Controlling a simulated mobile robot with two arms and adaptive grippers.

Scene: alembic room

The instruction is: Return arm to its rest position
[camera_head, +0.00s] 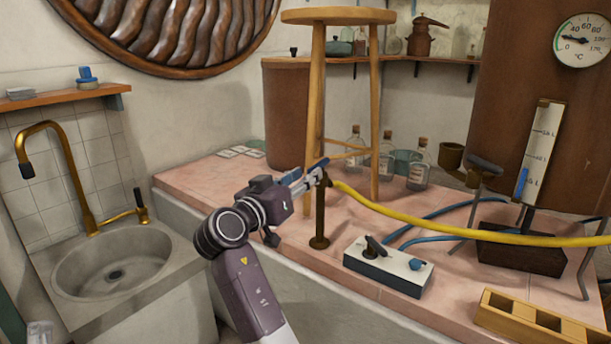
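The fingers overlap the pipe's top in the picture. I cannot tell whether they touch it or are closed on it. A yellow hose (420,222) runs from the pipe's top to the right.
A wooden stool (338,16) stands on the tiled counter (215,180) behind the gripper. A white switch box (388,268) is to the right, and a wooden rack (540,322) at the lower right. A sink (118,262) with a brass tap (60,150) is at left. Glass bottles (386,158) stand behind.

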